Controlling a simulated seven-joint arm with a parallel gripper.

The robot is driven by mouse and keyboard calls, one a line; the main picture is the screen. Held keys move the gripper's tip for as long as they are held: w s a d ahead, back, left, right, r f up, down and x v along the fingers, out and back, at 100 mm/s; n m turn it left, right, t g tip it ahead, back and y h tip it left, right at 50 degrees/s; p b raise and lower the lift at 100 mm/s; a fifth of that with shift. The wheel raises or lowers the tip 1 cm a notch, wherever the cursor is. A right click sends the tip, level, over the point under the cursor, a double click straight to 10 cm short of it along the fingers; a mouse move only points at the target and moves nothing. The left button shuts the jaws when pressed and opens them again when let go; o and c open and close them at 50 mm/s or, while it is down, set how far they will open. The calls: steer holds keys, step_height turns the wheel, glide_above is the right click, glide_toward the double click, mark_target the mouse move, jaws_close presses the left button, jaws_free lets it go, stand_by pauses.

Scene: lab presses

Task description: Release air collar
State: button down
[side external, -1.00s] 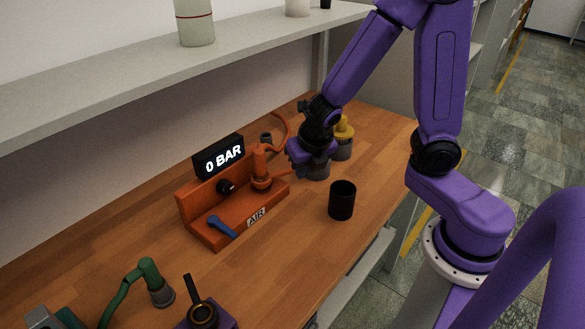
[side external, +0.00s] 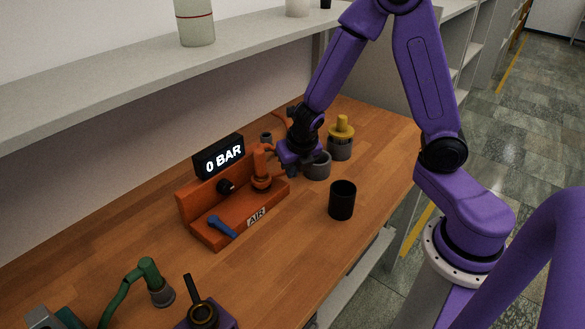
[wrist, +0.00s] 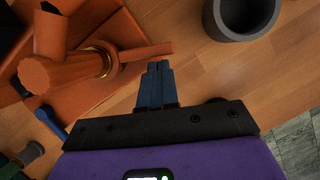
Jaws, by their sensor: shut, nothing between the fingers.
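The orange air station (side external: 234,224) stands on the wooden bench with an "AIR" label. In the side view my gripper (side external: 291,169) is just right of the fitting.
A grey pot (side external: 317,168), a yellow-topped part (side external: 341,138) and a black cup (side external: 342,200) stand to the right. A blue lever (side external: 222,227) and black knob (side external: 226,186) are on the station. A green hose fitting (side external: 150,275) is at lower left.

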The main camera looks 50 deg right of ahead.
stand_by(0.3)
steer(key=shift+w+d+n, duration=0.4)
steer(key=shift+w+n, duration=0.2)
steer(key=shift+w, duration=0.1)
steer(key=shift+s+a, duration=0.1)
steer(key=shift+s, duration=0.05)
steer(key=shift+s+a, duration=0.45)
steer(key=shift+a, duration=0.05)
steer(key=shift+s+a+r, duration=1.3)
steer(key=shift+s+r, duration=2.25)
steer(key=shift+r, duration=1.05)
steer(key=s+a+r+m+g+y, duration=0.1)
steer(key=s+r+m+g+y, duration=0.1)
steer(key=s+m, duration=1.6)
steer(key=shift+s+a+m+g, duration=0.25)
steer(key=shift+a+m+g, duration=0.05)
steer(key=shift+m+g, duration=0.6)
